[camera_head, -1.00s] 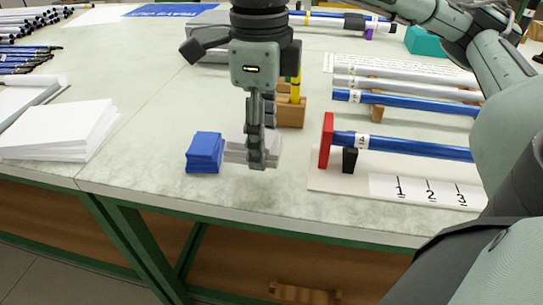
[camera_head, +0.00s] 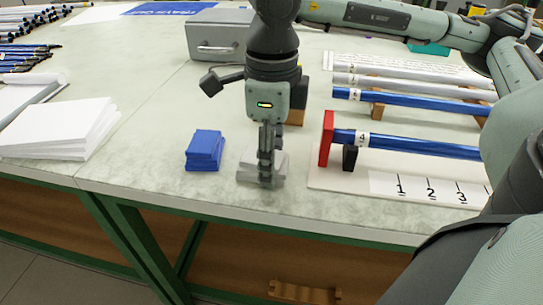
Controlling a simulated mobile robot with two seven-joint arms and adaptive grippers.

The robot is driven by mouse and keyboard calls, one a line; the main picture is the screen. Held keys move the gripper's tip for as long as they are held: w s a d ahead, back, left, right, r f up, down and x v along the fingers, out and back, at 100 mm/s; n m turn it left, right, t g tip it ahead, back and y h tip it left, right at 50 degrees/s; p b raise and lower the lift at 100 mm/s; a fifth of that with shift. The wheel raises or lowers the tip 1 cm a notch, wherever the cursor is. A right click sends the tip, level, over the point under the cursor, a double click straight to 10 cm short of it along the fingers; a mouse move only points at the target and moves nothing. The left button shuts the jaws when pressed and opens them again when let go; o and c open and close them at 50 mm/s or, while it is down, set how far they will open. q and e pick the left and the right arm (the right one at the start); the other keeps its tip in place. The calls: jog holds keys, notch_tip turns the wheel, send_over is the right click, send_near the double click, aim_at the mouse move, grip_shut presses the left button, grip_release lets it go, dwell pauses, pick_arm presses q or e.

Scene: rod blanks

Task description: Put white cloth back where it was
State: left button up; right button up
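The white cloth (camera_head: 246,168) is a small light-grey folded pad, just right of a stack of blue cloths. My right gripper (camera_head: 268,178) points straight down on it and appears shut on it, with fingers seen nearly edge-on. The fingers hide the middle of the cloth. The cloth is at or very near the table top; I cannot tell if it touches. My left gripper is not in view.
The blue cloth stack (camera_head: 205,150) lies just left. To the right is a white board (camera_head: 325,180) with a red stop (camera_head: 326,140) and a blue rod (camera_head: 410,146). White sheets (camera_head: 55,128) lie at the left. The table's front edge (camera_head: 250,219) is close below.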

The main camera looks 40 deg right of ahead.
jog(key=o, duration=0.9)
jog(key=shift+c, duration=0.2)
jog(key=shift+o, duration=0.8)
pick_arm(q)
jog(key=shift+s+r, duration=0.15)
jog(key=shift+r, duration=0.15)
pick_arm(e)
jog(key=shift+r, duration=0.1)
jog(key=shift+r+p, duration=0.2)
jog(key=shift+p, duration=0.15)
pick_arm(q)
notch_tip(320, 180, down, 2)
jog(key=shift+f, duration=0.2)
pick_arm(e)
notch_tip(320, 180, up, 12)
jog(key=shift+f, duration=0.15)
